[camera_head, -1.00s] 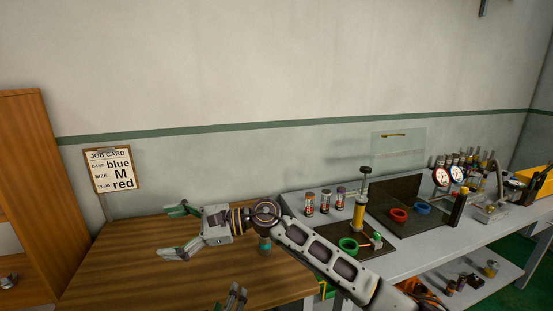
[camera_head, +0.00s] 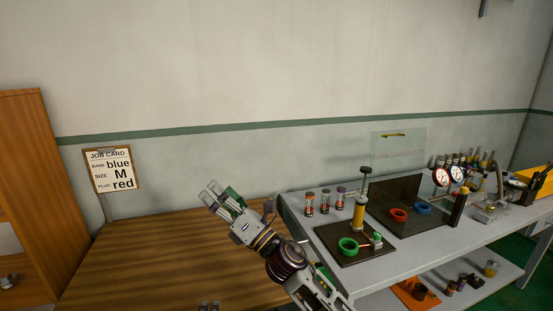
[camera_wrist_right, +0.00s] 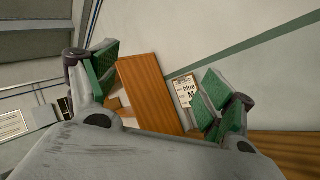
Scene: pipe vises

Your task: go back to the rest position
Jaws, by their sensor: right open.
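My right gripper (camera_head: 222,194) is raised over the wooden bench top, pointing up and to the left, with nothing between its fingers. In the right wrist view the gripper (camera_wrist_right: 158,85) is open, its two green pads wide apart and empty. A small grey tip of my left gripper (camera_head: 208,306) shows at the bottom edge in the head view; the rest is out of frame, and I cannot tell its opening.
The wooden bench (camera_head: 150,255) is bare. The grey bench (camera_head: 400,262) at right holds the vise (camera_head: 359,212), a green ring (camera_head: 348,246), a red ring (camera_head: 398,215), a blue ring (camera_head: 423,208) and gauges (camera_head: 441,177). A job card (camera_head: 112,170) stands at left.

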